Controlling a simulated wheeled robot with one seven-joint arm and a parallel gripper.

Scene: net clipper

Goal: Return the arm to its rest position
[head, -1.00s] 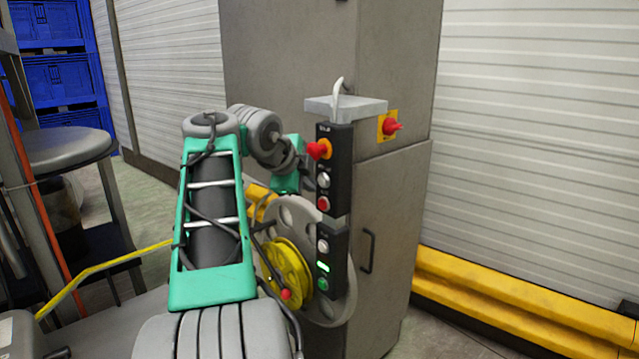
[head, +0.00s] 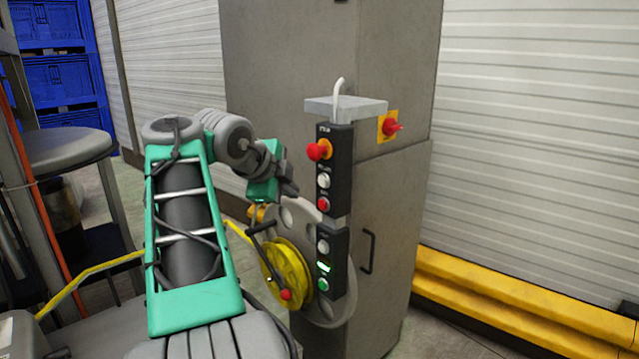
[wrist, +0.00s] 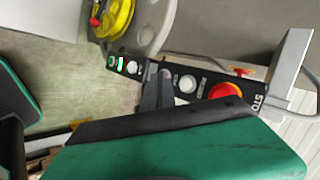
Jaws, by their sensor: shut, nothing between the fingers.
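My gripper (head: 288,188) is in front of the grey machine, a little left of the black control panel (head: 335,170). It holds nothing and its dark fingers are together. In the wrist view, my gripper's fingers (wrist: 158,90) point toward the panel, which lies sideways there, and cover part of its face. A gap shows between gripper and panel in the head view. The panel has a red stop knob (head: 319,150), white and red buttons, and a lit green display (head: 324,267) above a green button. My arm is bent, with its green link upright at the left.
A yellow reel (head: 287,275) with a grey wheel sits below my gripper. The grey cabinet (head: 390,230) stands behind the panel, with a red switch (head: 392,127) on it. A round stool (head: 65,148) and blue crates (head: 55,80) are at the left. A yellow barrier (head: 520,305) runs along the right wall.

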